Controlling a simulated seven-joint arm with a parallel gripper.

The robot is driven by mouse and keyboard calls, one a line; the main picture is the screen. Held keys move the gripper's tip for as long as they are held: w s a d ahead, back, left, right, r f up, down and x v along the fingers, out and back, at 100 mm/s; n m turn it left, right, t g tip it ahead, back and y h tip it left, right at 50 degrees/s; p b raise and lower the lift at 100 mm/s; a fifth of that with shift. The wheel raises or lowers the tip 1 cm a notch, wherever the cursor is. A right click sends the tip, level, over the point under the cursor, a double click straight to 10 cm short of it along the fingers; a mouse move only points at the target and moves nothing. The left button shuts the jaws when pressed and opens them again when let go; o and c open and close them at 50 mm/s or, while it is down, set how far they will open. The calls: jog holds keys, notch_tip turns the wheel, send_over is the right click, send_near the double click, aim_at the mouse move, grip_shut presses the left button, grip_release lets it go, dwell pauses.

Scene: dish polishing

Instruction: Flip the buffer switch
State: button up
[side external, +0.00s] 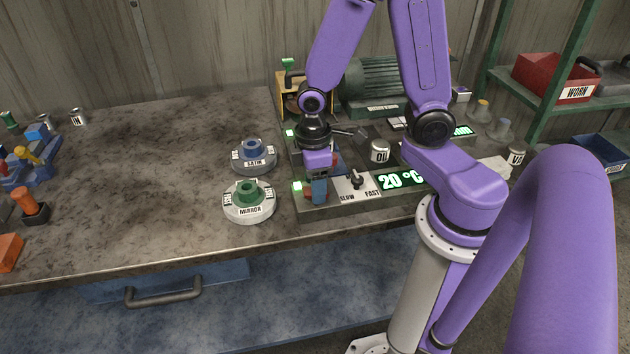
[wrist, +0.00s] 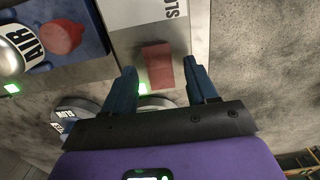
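A red rectangular switch (wrist: 157,68) sits on the grey control panel, beside a small green light (wrist: 143,88). I take it for the buffer switch; I see no label naming it. My gripper (wrist: 160,66) is open and empty, pointing down, with one finger on each side of the red switch in the wrist view. In the side external view my gripper (side external: 318,192) is low over the panel's front left corner, left of the SLOW/FAST dial (side external: 356,180), and largely hides the switch. I cannot tell whether the fingers touch it.
SATIN (side external: 254,156) and MIRROR (side external: 249,201) wheels stand just left of the panel. A blue panel with a red knob (wrist: 62,38) and AIR label is nearby. The bench's middle left is clear.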

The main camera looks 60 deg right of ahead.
notch_tip(320, 180, up, 18)
jog(key=shift+w+a+f, duration=0.15)
jog(key=shift+a+f, duration=0.05)
jog(key=shift+f, duration=0.05)
dwell(0.6)
jog(key=shift+f, duration=0.1)
jog(key=s+a+f+n, duration=0.1)
jog(key=s+f+n, duration=0.2)
jog(key=s, duration=1)
notch_tip(320, 180, down, 3)
jog(key=shift+s+a+f+n+y, duration=0.1)
jog(key=shift+s+a+n+y, duration=0.05)
jog(key=shift+a+n+y, duration=0.2)
